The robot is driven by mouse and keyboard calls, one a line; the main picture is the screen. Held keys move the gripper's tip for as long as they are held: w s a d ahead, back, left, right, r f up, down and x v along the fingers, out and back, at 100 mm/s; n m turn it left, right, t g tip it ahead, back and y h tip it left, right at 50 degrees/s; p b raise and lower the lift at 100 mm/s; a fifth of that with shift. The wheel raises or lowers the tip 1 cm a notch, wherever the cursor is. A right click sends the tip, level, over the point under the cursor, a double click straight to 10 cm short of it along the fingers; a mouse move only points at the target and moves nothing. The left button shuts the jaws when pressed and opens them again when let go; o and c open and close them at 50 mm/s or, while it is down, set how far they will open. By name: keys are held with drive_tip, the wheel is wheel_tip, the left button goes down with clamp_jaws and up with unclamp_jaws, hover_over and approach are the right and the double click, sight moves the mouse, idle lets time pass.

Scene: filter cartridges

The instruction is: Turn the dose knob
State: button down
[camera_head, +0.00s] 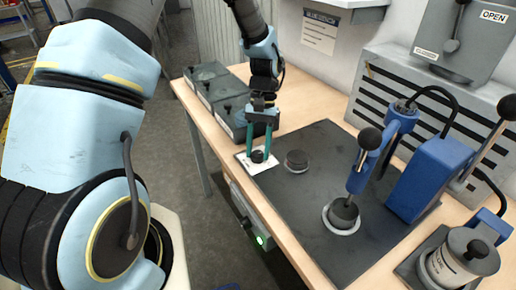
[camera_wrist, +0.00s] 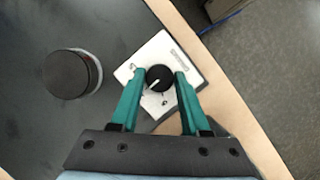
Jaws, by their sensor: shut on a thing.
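The dose knob (camera_wrist: 160,79) is a small round black knob with a white pointer line. It sits on a white plate (camera_wrist: 193,58) with small markings; some of these are too small to read. In the head view the knob (camera_head: 258,157) shows low between my fingers, on the white plate (camera_head: 263,168) at the near-left edge of the dark mat. My gripper (camera_head: 259,152) points down with its two teal fingers on either side of the knob. In the wrist view my gripper (camera_wrist: 159,77) is shut on the knob, whose sides are partly hidden by the fingertips.
A dark round cartridge (camera_head: 297,161) stands on the mat (camera_head: 290,205) just right of the plate. A blue lever press (camera_head: 385,150) stands further right, over another cartridge (camera_head: 343,213). Grey lidded boxes (camera_head: 206,72) line the table's back left. A canister (camera_head: 459,262) is at lower right.

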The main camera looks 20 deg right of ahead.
drive_tip(key=shift+c, duration=1.9)
unclamp_jaws()
drive_tip(key=shift+w+r, duration=0.1)
drive_tip(key=shift+r, duration=0.05)
drive_tip(key=b+v, duration=0.2)
drive_tip(key=v, duration=0.8)
drive_tip(key=shift+r+b, duration=0.3)
drive_tip(key=shift+b, duration=0.05)
drive_tip(key=shift+d, duration=0.1)
drive_tip(key=s+a+n+t+h, duration=0.1)
drive_tip(key=a+n+t, duration=0.1)
drive_tip(key=a, duration=1.2)
drive_tip(key=s+a+r+n+t+h, duration=0.1)
drive_tip(key=a+n+t, duration=0.2)
drive_tip(key=a, duration=1.1)
drive_tip(key=shift+s+a+r+n+h, duration=0.2)
drive_tip(key=shift+s+r+n+h, duration=0.1)
drive_tip(key=shift+s+h, duration=0.1)
